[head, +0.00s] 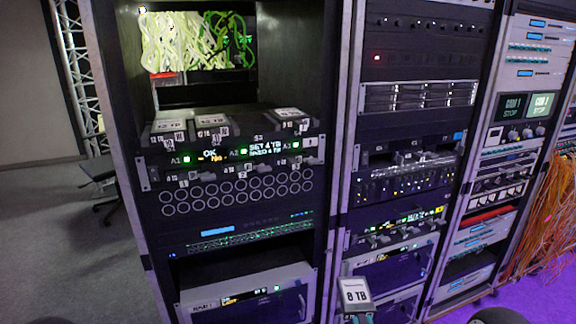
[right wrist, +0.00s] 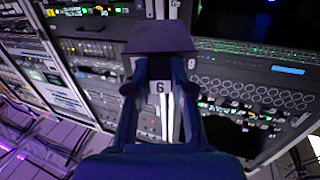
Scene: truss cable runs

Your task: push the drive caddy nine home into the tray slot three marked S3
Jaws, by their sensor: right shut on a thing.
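The drive caddy nine (head: 356,290) is a dark block with a white label reading 8 TB, low in the head view. My right gripper (head: 357,317) is shut on it at the bottom edge, mostly cut off. In the right wrist view the caddy (right wrist: 162,40) sits between the fingers, and its number plate looks like an upside-down 9. The tray (head: 230,158) is in the left rack, up and left of the caddy and well apart from it. Its slot three, marked S3 (head: 258,138), shows a gap between labelled caddies. My left gripper is not in view.
Other caddies (head: 287,113) with white labels sit in the tray. Bright green cables (head: 195,40) hang in the opening above. A panel of rings (head: 238,192) lies below. Rack posts (head: 340,130) stand between the bays. Orange cables (head: 545,220) hang at the far right.

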